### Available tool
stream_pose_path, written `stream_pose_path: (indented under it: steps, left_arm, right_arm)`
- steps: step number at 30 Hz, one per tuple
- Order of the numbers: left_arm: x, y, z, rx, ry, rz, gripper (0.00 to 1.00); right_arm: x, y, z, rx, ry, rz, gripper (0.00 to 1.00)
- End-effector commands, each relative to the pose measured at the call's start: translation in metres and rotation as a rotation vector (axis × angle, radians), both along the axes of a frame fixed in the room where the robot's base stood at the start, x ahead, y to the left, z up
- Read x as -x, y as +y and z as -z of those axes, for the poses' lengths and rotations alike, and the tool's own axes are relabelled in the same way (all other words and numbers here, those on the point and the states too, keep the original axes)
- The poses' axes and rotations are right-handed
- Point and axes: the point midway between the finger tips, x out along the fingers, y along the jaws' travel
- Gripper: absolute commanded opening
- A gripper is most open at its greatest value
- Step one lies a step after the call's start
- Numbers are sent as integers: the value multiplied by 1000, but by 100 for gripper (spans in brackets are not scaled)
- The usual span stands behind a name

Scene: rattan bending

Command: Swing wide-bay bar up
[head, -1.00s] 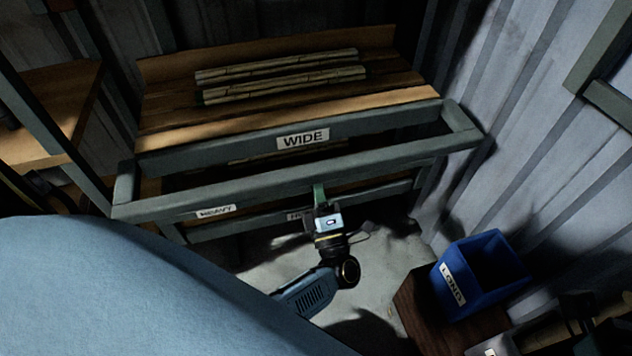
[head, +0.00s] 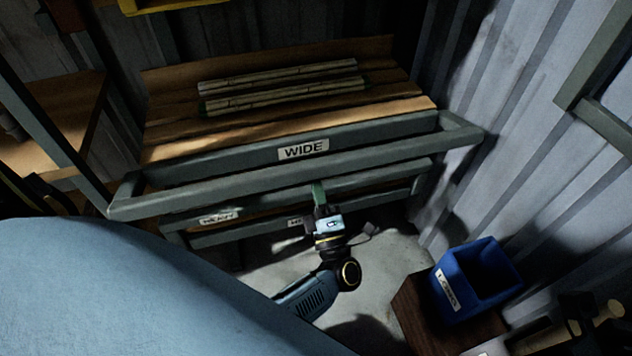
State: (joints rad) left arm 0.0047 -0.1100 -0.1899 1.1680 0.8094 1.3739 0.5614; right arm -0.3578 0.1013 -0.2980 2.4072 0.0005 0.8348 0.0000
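The wide-bay bar (head: 245,187) is a grey-green horizontal bar with side arms. It stands out in front of the shelf with the WIDE label (head: 303,149). My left gripper (head: 319,193) is at the middle of the bar, below it, with a greenish finger pointing up at its lower edge. The finger seems to touch or nearly touch the bar. Whether the fingers close on anything is hidden.
Several rattan poles (head: 285,88) lie on the wooden shelf (head: 170,120) behind the bar. A lower rail carries labels. A blue bin (head: 458,310) stands on a wooden block (head: 420,322) at the lower right. A corrugated wall (head: 500,80) closes the right side.

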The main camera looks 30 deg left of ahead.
Motion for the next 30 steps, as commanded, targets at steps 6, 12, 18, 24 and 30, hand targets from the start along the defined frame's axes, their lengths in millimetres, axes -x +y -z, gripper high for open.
stream_pose_path:
  steps: [6,12,18,24,30]
  left_arm:
    - [2,-6,-5,-3,-7,5,0]
    - [2,-6,-15,-3,-7,4,0]
    - [2,-6,-26,-2,-7,5,0]
    - [2,-6,-36,-2,-9,4,0]
    - [1,-6,-40,-2,-10,3,0]
  right_arm:
    - [0,0,-3,0,0,0,0]
    - [0,0,-12,0,0,0,0]
    - [0,0,-20,0,0,0,0]
    - [0,0,-29,0,0,0,0]
    - [0,0,-32,0,0,0,0]
